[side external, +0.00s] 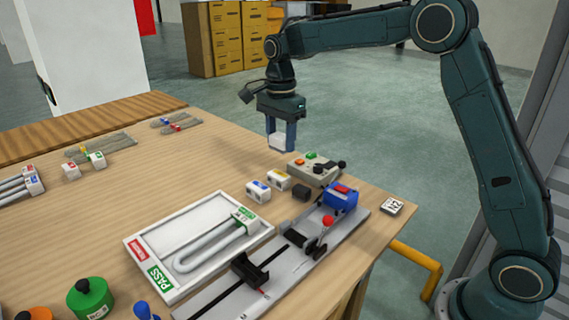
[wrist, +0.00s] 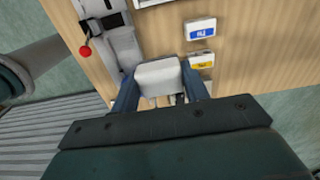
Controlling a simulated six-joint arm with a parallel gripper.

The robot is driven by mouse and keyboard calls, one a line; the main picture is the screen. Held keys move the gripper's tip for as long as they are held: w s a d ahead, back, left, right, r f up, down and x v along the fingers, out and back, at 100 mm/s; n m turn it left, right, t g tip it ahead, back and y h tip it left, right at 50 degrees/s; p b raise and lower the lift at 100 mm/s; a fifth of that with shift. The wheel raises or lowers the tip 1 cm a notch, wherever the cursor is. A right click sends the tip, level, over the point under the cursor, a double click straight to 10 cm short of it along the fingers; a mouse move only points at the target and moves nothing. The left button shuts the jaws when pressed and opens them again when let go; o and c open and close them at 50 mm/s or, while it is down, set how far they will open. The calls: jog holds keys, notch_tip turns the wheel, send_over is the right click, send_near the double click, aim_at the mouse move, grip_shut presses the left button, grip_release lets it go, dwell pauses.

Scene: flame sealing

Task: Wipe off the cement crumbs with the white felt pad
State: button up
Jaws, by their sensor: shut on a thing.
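My gripper (side external: 280,132) is shut on a white block-like pad (side external: 277,142), which I take as the felt pad. It is held in the air above the far right part of the table, behind the control box. The wrist view shows the pad (wrist: 158,77) between the two dark blue fingers of my gripper (wrist: 160,88). I cannot make out any cement crumbs in either view.
A grey rail fixture (side external: 215,302) has a blue block (side external: 341,196) and a red-knobbed lever (side external: 327,221). A control box (side external: 310,170) and white blocks with blue (side external: 258,190) and yellow (side external: 279,179) labels stand nearby.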

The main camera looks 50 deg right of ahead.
jog(key=s+f+n, duration=0.1)
jog(key=n, duration=0.1)
jog(key=s+d+f+n, duration=0.1)
jog(key=f+n, duration=0.1)
notch_tip(320, 180, down, 2)
jog(key=s+n, duration=0.2)
jog(key=n, duration=1.2)
send_over(318, 221)
jog(key=shift+f, duration=2.85)
jog(key=shift+f, duration=0.2)
jog(key=shift+f, duration=3.5)
jog(key=shift+f, duration=0.3)
